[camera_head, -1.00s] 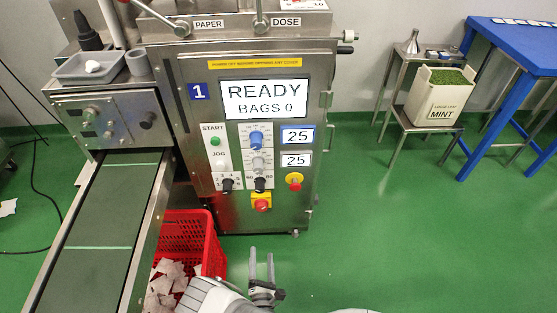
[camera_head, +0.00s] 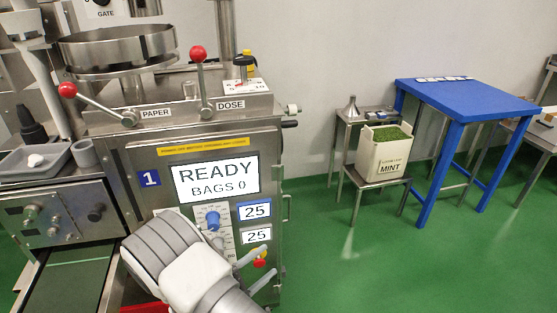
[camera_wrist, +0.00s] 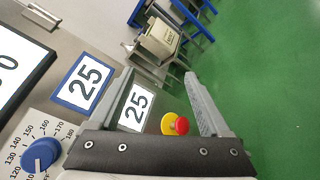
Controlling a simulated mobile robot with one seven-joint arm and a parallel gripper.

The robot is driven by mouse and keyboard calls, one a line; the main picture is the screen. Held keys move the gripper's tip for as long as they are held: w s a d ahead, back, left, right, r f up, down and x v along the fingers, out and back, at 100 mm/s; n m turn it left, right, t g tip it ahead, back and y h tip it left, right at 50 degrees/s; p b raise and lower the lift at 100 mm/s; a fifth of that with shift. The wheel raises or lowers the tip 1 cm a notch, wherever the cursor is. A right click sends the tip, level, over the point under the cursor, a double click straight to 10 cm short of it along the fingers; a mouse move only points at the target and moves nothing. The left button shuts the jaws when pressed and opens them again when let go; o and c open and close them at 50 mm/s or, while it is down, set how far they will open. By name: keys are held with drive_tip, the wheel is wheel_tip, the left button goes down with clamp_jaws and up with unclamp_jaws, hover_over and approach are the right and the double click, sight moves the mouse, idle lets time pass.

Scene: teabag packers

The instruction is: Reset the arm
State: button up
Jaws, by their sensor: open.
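My gripper (camera_head: 262,271) is in front of the lower right of the packing machine (camera_head: 150,156), with its fingers pointing right. My arm covers the lower part of the control panel in the head view. In the wrist view my gripper (camera_wrist: 158,80) is open, its two fingers spread with nothing held between them. Behind the fingers show a "25" display (camera_wrist: 136,106) and the red stop knob on yellow (camera_wrist: 176,125). The blue dial (camera_wrist: 40,155) is at the lower left there.
A steel stand (camera_head: 346,170) holds a white MINT bin (camera_head: 384,158). A blue table (camera_head: 456,97) stands right of it. The conveyor (camera_head: 75,285) is at lower left. Two red-knobbed levers (camera_head: 198,54) top the machine. The green floor (camera_head: 400,270) at right is clear.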

drive_tip(key=d+r+m+g+h, duration=0.1)
drive_tip(key=d+r+m+g, duration=0.45)
drive_tip(key=d+r, duration=0.35)
drive_tip(key=s+d+r+m+g+y, duration=0.3)
drive_tip(key=s+d+r+m+y, duration=0.15)
drive_tip(key=s+r, duration=0.3)
drive_tip(key=s+d+r+m+g+y, duration=0.3)
drive_tip(key=s+d+r+y, duration=0.15)
drive_tip(key=s+r, duration=0.35)
drive_tip(key=s+r+m+t+y, duration=0.3)
drive_tip(key=s+r+t+y, duration=0.15)
drive_tip(key=s+r, duration=0.2)
wheel_tip(320, 180, up, 18)
drive_tip(key=p, duration=1.8)
drive_tip(key=shift+w+r+h, duration=0.25)
drive_tip(key=shift+w+h, duration=0.05)
drive_tip(key=shift+h, duration=0.15)
